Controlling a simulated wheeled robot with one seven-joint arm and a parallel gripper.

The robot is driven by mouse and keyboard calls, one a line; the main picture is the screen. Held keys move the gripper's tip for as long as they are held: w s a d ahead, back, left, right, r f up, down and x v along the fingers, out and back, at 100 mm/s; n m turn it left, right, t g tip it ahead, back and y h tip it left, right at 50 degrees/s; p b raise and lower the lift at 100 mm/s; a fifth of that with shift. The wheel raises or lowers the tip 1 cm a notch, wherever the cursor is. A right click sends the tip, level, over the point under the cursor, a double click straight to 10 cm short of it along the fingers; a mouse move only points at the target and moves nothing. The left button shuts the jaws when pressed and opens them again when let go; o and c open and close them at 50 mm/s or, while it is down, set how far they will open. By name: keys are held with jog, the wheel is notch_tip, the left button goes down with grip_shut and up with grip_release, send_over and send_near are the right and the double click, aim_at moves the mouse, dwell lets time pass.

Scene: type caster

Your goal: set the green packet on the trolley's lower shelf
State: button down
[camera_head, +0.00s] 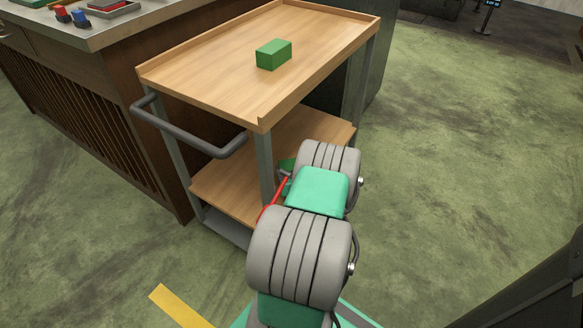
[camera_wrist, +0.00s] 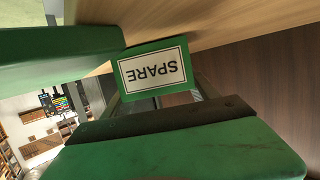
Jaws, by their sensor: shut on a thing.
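The trolley (camera_head: 170,78) stands ahead with a wooden upper shelf and a wooden lower shelf (camera_head: 225,185). A green packet with a white "SPARE" label (camera_wrist: 155,70) is between the green fingers of my gripper (camera_wrist: 158,82) in the wrist view. The label reads upside down there. My gripper is shut on this packet, close beside a wooden board. In the head view my arm reaches over the lower shelf's right part and hides most of the gripper. A green bit (camera_head: 287,164) shows beside it; I cannot tell whether it is packet or finger. Contact with the shelf is unclear.
A plain green block (camera_head: 273,55) sits on the upper shelf. The trolley's grey handle (camera_head: 190,138) and front post (camera_head: 264,165) are close to my arm. A brown counter (camera_head: 120,70) stands left. The floor at right is clear.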

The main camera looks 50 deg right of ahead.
jog(key=shift+d+r, duration=0.1)
jog(key=shift+d, duration=0.05)
jog(key=c, duration=0.7)
grip_release()
jog(key=shift+f, duration=0.25)
jog(key=o, duration=0.5)
jog(key=shift+r, duration=0.1)
jog(key=shift+s+a+r, duration=0.15)
jog(key=shift+a+r, duration=0.05)
jog(key=shift+a, duration=0.05)
jog(key=p+v, duration=0.2)
jog(key=v, duration=0.9)
jog(key=shift+s+a+p, duration=0.2)
jog(key=shift+s+p, duration=0.05)
jog(key=shift+p, duration=0.05)
